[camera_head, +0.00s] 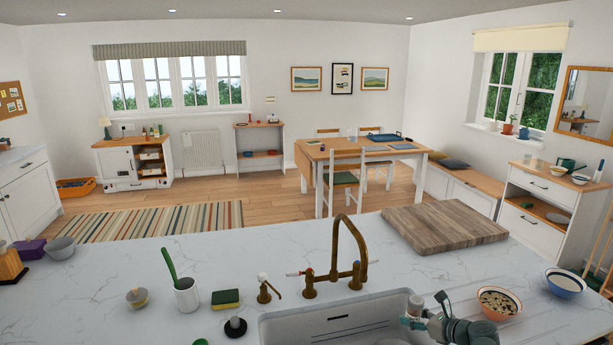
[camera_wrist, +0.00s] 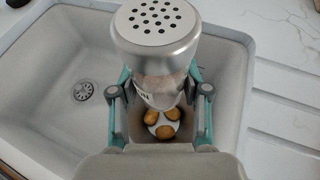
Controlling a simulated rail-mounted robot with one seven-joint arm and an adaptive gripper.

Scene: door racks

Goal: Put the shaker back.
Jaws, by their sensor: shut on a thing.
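The shaker (camera_wrist: 155,52) has a silver lid with several holes and a clear body with a small label. My gripper (camera_wrist: 160,105) is shut on its body, with one teal finger at each side. In the head view the shaker (camera_head: 415,304) shows small at the front right, and my gripper (camera_head: 414,322) is beside the right end of the sink. The wrist view looks down past the shaker into the sink (camera_wrist: 50,95). The shaker's lower end is partly hidden by my gripper.
Several brown, potato-like pieces (camera_wrist: 163,130) show below the shaker. An orange bowl (camera_head: 490,312) and a blue-rimmed bowl (camera_head: 566,292) stand to the right. A brass tap (camera_head: 335,275) rises behind the sink. A wooden board (camera_head: 440,228) lies at the back; the marble counter (camera_head: 410,270) has free room.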

